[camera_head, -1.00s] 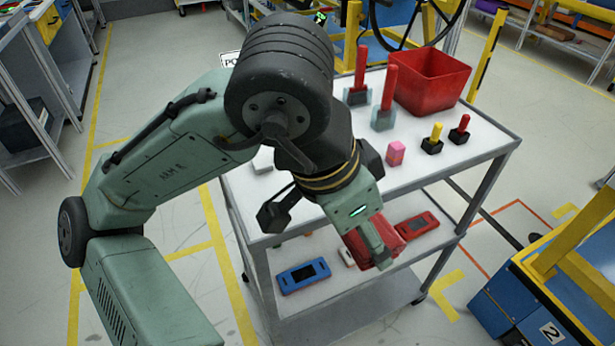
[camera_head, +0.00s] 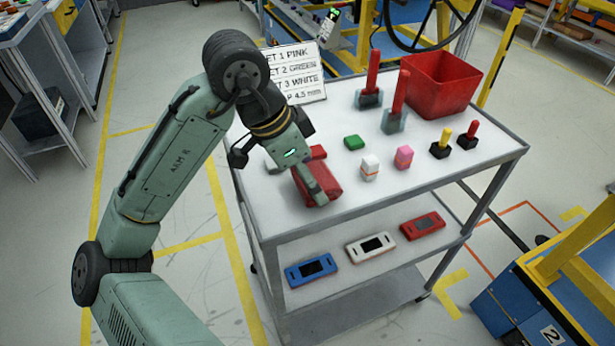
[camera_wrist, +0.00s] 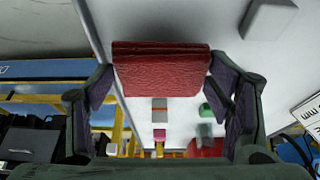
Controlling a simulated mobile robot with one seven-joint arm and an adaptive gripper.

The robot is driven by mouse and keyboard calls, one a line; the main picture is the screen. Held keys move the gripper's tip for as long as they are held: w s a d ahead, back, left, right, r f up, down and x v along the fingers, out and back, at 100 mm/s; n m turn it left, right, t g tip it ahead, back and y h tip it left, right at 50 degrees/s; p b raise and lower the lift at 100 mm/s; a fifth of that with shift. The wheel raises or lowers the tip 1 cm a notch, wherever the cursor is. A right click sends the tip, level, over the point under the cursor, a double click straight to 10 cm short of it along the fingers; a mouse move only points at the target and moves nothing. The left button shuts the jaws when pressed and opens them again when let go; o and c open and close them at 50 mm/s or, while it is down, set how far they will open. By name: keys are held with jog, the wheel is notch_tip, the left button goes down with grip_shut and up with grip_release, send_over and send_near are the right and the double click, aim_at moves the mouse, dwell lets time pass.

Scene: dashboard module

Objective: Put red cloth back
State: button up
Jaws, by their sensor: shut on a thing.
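The red cloth (camera_head: 326,178) is a folded, thick bundle over the left front part of the white cart top (camera_head: 290,225). It also shows in the wrist view (camera_wrist: 160,70), spanning the space between the finger tips. My gripper (camera_head: 314,184) is shut on the cloth, with one finger across its near side in the head view. In the wrist view my two fingers (camera_wrist: 162,80) flank its left and right ends. I cannot tell whether the cloth touches the cart top.
Green (camera_head: 354,142), white (camera_head: 370,168) and pink (camera_head: 404,157) blocks stand right of the cloth. Behind them are red-handled tools (camera_head: 397,105), a red bin (camera_head: 440,85) and a sign (camera_head: 295,75). Blue (camera_head: 311,270), white (camera_head: 371,247) and red (camera_head: 422,226) devices lie on the lower shelf.

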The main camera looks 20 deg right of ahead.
jog(key=shift+f, duration=0.8)
jog(key=shift+f, duration=0.1)
jog(key=shift+f, duration=0.15)
jog(key=o, duration=1)
jog(key=shift+o, duration=0.2)
